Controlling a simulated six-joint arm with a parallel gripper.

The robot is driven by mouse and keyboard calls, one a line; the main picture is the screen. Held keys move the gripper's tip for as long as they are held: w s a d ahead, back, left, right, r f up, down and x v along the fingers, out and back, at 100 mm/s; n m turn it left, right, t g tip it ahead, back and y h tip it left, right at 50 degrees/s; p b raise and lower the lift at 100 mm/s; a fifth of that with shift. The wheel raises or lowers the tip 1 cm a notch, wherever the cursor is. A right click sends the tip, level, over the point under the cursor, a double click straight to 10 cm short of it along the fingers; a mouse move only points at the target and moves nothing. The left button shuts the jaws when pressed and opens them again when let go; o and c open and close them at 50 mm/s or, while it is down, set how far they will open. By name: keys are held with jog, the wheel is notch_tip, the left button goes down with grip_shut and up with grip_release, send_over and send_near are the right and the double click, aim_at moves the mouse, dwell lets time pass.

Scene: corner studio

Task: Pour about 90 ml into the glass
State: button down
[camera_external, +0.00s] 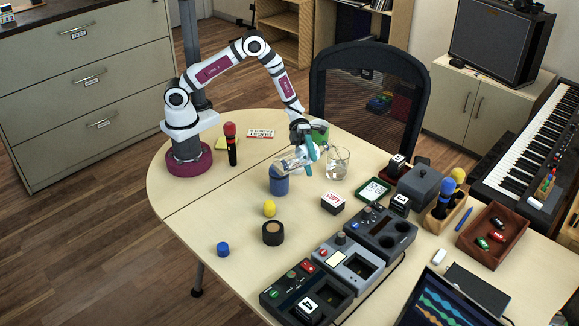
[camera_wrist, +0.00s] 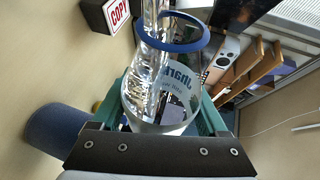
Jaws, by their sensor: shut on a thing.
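My gripper (camera_external: 303,152) has teal fingers, which also show in the wrist view (camera_wrist: 170,110). It is shut on a clear vessel with a blue rim and blue lettering (camera_wrist: 180,95), held tilted above the table in the external view (camera_external: 291,162). Bright clear streaks show inside and past its mouth; I cannot tell whether they are flowing liquid. A clear glass (camera_external: 337,164) stands upright on the table, just right of my gripper. Its fill level is too small to read.
A blue cylinder (camera_external: 279,185) stands below the held vessel and shows in the wrist view (camera_wrist: 58,132). A green container (camera_external: 319,130) stands behind my gripper. A black microphone with a red head (camera_external: 231,145) stands left. A COPY block (camera_external: 333,202) and grey devices (camera_external: 348,262) lie nearer the front.

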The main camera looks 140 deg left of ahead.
aim_at(306, 154)
notch_tip(306, 154, up, 2)
jog(key=shift+d+r+m+y, duration=0.1)
jog(key=shift+m+y, duration=0.4)
jog(key=shift+m, duration=0.3)
jog(key=shift+s+d+r+m+g, duration=0.1)
jog(key=shift+d+r+m+g, duration=0.05)
jog(key=shift+m+g, duration=0.2)
dwell(0.6)
